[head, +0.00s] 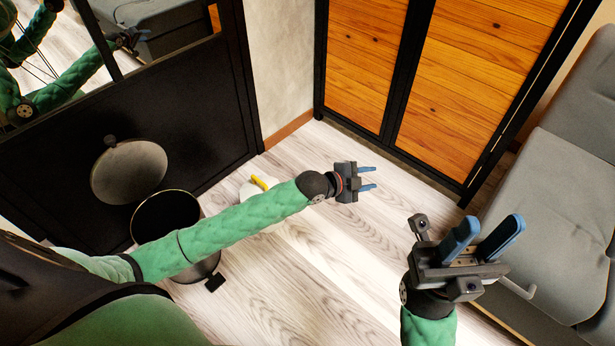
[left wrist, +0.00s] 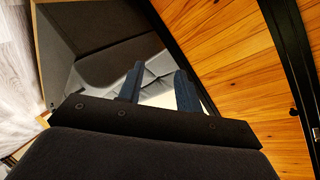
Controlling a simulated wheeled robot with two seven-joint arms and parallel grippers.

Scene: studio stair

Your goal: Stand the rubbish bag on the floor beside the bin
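The white rubbish bag with a yellow top (head: 248,191) is on the floor just right of the bin, partly hidden behind my left forearm. I cannot tell whether it touches the bin. The round bin (head: 141,221) has its lid (head: 128,172) raised, and my left arm crosses in front of it. My left gripper (head: 373,178) is open and empty, to the right of the bag and apart from it. Its parted fingers also show in the left wrist view (left wrist: 158,85). My right gripper (head: 494,234) is open and empty at the lower right.
A black panel with a mirror (head: 30,75) stands behind the bin. Wooden cupboard doors (head: 470,95) are at the back, and a grey sofa (head: 560,200) is at the right. The pale wooden floor (head: 300,260) between the bin and the sofa is clear.

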